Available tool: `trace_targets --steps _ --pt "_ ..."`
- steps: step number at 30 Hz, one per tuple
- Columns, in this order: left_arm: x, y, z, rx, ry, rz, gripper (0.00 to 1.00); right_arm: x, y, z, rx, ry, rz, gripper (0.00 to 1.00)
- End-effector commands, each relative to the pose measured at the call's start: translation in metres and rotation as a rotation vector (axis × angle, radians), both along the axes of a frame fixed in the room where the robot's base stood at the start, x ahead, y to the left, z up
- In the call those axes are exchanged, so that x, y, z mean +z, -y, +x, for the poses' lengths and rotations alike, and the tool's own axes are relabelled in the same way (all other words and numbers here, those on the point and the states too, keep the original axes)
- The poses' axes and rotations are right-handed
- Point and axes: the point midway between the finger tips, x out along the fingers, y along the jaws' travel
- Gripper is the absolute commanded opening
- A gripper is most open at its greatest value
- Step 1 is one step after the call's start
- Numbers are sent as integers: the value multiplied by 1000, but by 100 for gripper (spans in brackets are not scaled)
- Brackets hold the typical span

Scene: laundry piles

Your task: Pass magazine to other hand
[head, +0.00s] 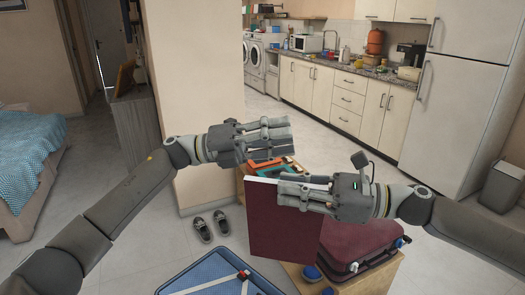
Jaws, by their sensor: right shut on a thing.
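The magazine (275,225) is a flat dark-red rectangle with a pale top edge, held upright in the middle of the head view. My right gripper (282,191) comes in from the right and is shut on the magazine's upper right side. My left gripper (287,133) is above and slightly behind the magazine, apart from it, pointing right. Part of the magazine's upper right is hidden behind my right fingers.
A dark-red suitcase (360,245) lies on a wooden surface (378,280) at lower right. An open blue suitcase (205,272) is on the floor at the bottom. Shoes (203,230) stand left of the magazine. A bed (30,150) is at left, kitchen counters (345,100) behind.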

Motion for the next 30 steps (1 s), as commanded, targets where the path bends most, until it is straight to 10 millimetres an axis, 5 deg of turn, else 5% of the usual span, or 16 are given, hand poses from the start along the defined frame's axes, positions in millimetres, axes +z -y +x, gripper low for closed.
trace_targets --steps 6,13,21,30 --pt "42 11 -63 -193 334 218 38 1 0 0 0 1 2 0" --pt "33 15 -106 -392 722 543 38 1 0 0 0 1 2 0" --pt "2 -7 -98 -667 1193 1052 38 1 0 0 0 1 2 0" --pt "7 -35 -76 -845 1389 1365 38 1 0 0 0 1 2 0"
